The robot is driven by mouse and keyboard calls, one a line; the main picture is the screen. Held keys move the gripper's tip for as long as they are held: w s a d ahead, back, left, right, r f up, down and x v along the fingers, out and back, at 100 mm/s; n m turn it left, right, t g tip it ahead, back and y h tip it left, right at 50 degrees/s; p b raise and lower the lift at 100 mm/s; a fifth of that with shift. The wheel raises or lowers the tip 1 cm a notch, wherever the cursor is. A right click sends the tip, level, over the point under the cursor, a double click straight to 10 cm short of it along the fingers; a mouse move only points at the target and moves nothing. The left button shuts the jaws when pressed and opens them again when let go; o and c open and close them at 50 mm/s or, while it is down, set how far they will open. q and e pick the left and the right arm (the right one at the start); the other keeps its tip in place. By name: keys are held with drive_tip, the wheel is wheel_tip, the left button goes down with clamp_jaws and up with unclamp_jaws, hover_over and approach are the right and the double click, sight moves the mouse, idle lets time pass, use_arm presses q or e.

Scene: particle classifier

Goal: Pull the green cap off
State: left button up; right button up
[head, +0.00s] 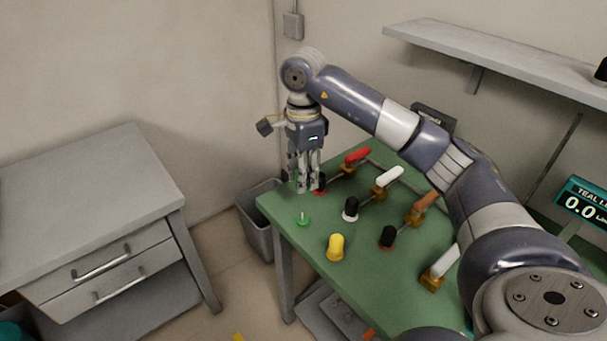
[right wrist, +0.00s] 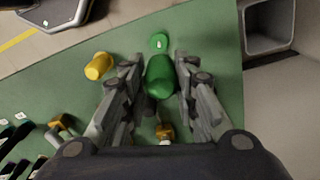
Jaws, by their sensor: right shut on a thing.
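My right gripper (head: 306,188) points down over the far left corner of the green table (head: 290,240). In the right wrist view its fingers (right wrist: 160,85) are shut on the green cap (right wrist: 160,76), a rounded piece held between them. The fingers mostly hide the cap in the head view. A small green base with a thin upright pin (head: 303,219) stands bare on the table, nearer the front left edge. It also shows in the right wrist view (right wrist: 159,42), apart from the cap. My left gripper is not in view.
A yellow cap (head: 335,247) stands near the green base. Black caps (head: 351,207) stand among several brass valves with coloured handles, such as a red one (head: 357,155) and a white one (head: 390,177). A grey bin (head: 257,226) stands beside the table. A grey desk (head: 90,200) is at left.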

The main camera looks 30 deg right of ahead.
drive_tip(key=shift+r+p, duration=1.1)
drive_tip(key=shift+r, duration=0.55)
drive_tip(key=shift+r+p, duration=1.25)
drive_tip(key=shift+r, duration=0.3)
drive_tip(key=shift+f, duration=0.1)
